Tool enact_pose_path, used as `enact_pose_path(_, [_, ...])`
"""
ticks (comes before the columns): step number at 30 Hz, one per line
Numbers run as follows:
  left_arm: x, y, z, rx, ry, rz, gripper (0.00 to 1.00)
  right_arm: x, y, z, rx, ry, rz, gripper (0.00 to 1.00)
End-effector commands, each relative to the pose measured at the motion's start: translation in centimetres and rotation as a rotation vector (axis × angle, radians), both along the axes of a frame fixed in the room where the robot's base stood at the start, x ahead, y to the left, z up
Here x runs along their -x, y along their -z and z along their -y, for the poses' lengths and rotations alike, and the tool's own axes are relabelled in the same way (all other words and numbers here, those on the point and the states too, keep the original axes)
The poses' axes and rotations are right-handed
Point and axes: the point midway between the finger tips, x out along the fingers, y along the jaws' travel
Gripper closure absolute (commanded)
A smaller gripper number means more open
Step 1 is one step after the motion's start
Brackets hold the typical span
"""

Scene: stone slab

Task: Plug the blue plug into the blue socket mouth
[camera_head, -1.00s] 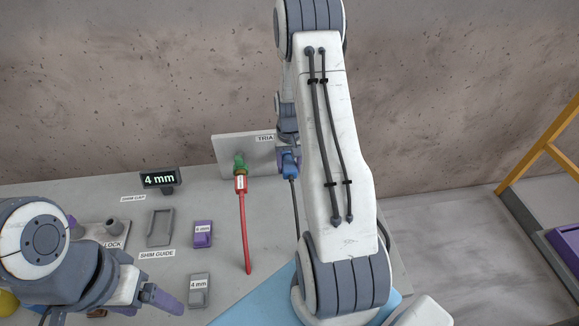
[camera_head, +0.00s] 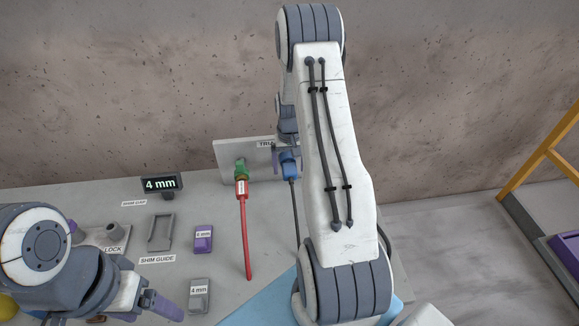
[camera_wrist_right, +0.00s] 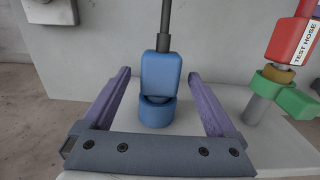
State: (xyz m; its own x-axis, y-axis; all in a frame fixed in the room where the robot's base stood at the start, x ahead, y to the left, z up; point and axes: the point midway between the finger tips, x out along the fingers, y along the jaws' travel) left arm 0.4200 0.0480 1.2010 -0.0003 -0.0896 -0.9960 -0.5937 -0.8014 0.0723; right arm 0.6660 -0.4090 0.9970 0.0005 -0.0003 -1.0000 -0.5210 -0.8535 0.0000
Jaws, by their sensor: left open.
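The blue plug (camera_head: 289,168) is at the upright grey panel (camera_head: 226,161), its dark cable hanging down. In the right wrist view the blue plug (camera_wrist_right: 161,72) sits in line with the blue ring of the socket mouth (camera_wrist_right: 157,112), its end inside or against the ring; the exact depth is hidden. My right gripper (camera_wrist_right: 159,77) is open, its purple fingers on both sides of the plug with gaps. In the head view my right gripper (camera_head: 286,158) is partly hidden by my arm. My left gripper (camera_head: 162,306) is open and empty at the lower left.
A red test hose (camera_head: 243,225) with a green fitting (camera_head: 241,171) is on the panel left of the plug. A 4 mm display (camera_head: 162,184), a grey shim holder (camera_head: 161,232), a purple block (camera_head: 203,239) and a grey block (camera_head: 199,295) stand on the slab.

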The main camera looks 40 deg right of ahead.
Motion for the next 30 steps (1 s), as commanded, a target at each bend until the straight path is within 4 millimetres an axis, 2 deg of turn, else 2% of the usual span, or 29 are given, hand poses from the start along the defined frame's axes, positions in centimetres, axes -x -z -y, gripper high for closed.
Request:
enact_pose_path(8, [0.0,0.0,0.0,0.0,0.001,0.0,0.21,0.0,0.0,0.0,0.0,0.0,0.0,0.08])
enact_pose_path(11, [0.0,0.4,0.0,0.0,0.0,0.0,0.21,-0.1,-0.7,0.0,0.002,0.0,0.003,0.08])
enact_pose_path(14, [0.0,0.9,0.0,0.0,-0.001,0.0,0.21,-0.1,-2.1,0.1,0.004,0.0,0.006,0.08])
enact_pose_path(24, [0.0,2.7,0.0,0.0,-0.002,0.0,0.21,-0.1,-8.5,0.1,0.003,0.0,0.004,0.08])
enact_pose_path(30, [0.0,3.0,0.0,0.0,-0.002,0.0,0.21,0.0,-10.3,0.0,0.001,0.0,0.002,0.08])
